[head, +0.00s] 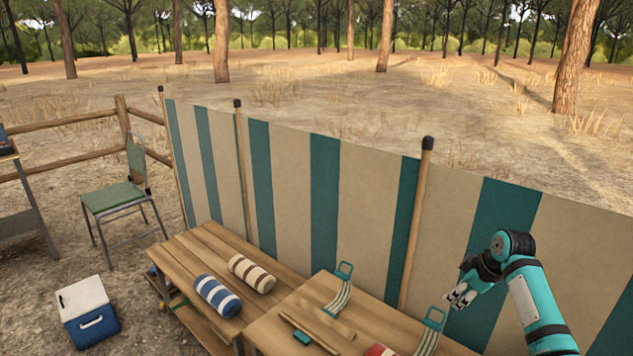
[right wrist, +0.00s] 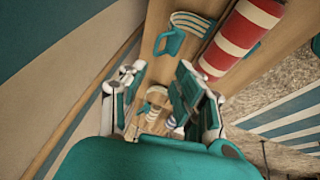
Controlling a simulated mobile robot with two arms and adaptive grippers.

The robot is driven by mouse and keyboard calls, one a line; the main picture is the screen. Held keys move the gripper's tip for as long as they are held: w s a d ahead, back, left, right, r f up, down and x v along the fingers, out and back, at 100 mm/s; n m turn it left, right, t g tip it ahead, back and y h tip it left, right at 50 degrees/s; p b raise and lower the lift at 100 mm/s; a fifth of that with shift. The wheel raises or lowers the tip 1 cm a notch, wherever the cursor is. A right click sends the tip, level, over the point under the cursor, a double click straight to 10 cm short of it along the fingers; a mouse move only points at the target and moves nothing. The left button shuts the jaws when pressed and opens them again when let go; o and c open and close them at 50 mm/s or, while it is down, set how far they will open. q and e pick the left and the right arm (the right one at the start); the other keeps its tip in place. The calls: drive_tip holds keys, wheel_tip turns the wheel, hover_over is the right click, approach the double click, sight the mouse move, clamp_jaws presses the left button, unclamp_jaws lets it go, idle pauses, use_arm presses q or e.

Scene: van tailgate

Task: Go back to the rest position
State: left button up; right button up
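My right gripper (head: 460,293) hangs at the right of the head view, in front of the striped windbreak and above the far side of the table. In the right wrist view its fingers (right wrist: 160,88) stand apart, with nothing clearly held between them; small pale things show beyond them, too small to identify. My left gripper does not show in either view.
The windbreak (head: 345,190) stands close behind. A cooler (head: 88,312) and green chair (head: 113,196) are at left.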

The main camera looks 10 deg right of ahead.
drive_tip(key=shift+g+h, duration=0.5)
drive_tip(key=shift+g, duration=0.1)
drive_tip(key=s+a+f, duration=0.5)
drive_tip(key=a+f, duration=0.1)
drive_tip(key=s+a+f, duration=0.3)
drive_tip(key=f, duration=0.1)
drive_tip(key=shift+s+f, duration=0.1)
drive_tip(key=shift+s, duration=0.25)
drive_tip(key=s+a+f+m, duration=0.2)
drive_tip(key=s+a, duration=0.4)
drive_tip(key=s, duration=0.4)
drive_tip(key=s+a+f+m, duration=0.1)
drive_tip(key=s+a+m, duration=0.1)
drive_tip(key=s+a, duration=0.55)
drive_tip(key=s+a+r+m, duration=0.15)
drive_tip(key=s+r, duration=0.25)
drive_tip(key=s, duration=0.7)
wheel_tip(320, 180, down, 26)
drive_tip(key=s+g+p, duration=0.1)
drive_tip(key=s+p, duration=0.1)
drive_tip(key=s+d+f+p, duration=0.1)
drive_tip(key=s+f, duration=0.5)
drive_tip(key=s, duration=0.2)
drive_tip(key=s+d+f+g, duration=0.1)
drive_tip(key=s+d+f, duration=0.1)
drive_tip(key=s+f, duration=0.5)
drive_tip(key=shift+s+d+p, duration=0.25)
drive_tip(key=shift+s+p, duration=0.15)
drive_tip(key=shift+s, duration=0.05)
